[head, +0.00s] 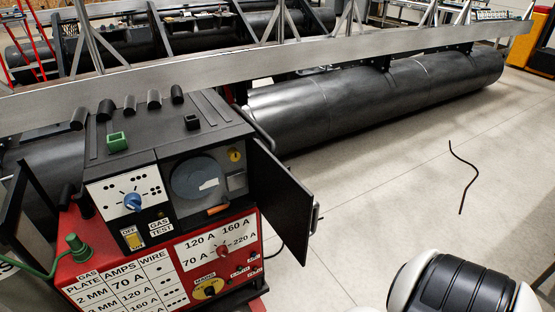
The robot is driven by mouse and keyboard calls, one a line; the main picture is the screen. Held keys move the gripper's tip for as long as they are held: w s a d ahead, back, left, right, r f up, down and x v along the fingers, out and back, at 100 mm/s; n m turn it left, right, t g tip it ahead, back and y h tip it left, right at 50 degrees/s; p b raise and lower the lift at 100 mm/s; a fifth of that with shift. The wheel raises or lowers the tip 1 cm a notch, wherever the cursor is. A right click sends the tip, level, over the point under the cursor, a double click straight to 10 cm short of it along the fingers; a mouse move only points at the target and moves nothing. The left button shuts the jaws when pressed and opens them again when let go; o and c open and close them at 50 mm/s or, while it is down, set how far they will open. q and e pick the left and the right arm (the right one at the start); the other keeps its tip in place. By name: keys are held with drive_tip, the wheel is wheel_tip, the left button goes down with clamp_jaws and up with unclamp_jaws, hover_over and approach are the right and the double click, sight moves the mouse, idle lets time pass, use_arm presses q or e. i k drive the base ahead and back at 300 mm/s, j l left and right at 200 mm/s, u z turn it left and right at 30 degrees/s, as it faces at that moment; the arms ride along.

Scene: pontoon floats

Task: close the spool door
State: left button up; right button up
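The spool door (283,200) is a black panel on the right side of the welding machine. It stands open, swung out to the right, with a small handle (316,218) on its outer edge. The uncovered spool compartment shows a round dark spool (197,178), a yellow round label and an orange piece below. The machine's front (205,245) is red with white panels, dials and a yellow switch. Neither of my grippers is in view.
A long black pontoon float (380,95) lies behind under a grey beam (300,58). A thin dark rod (463,178) lies on the floor. A green clamp with a cable (75,246) is at the machine's left. The pale floor (375,200) right of the door is mostly clear.

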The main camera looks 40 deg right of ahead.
sight(287, 206)
drive_tip(key=i+l+u, duration=0.1)
drive_tip(key=l+u, duration=0.15)
drive_tip(key=l, duration=1.15)
drive_tip(key=l+u, duration=0.25)
drive_tip(key=l, duration=1.15)
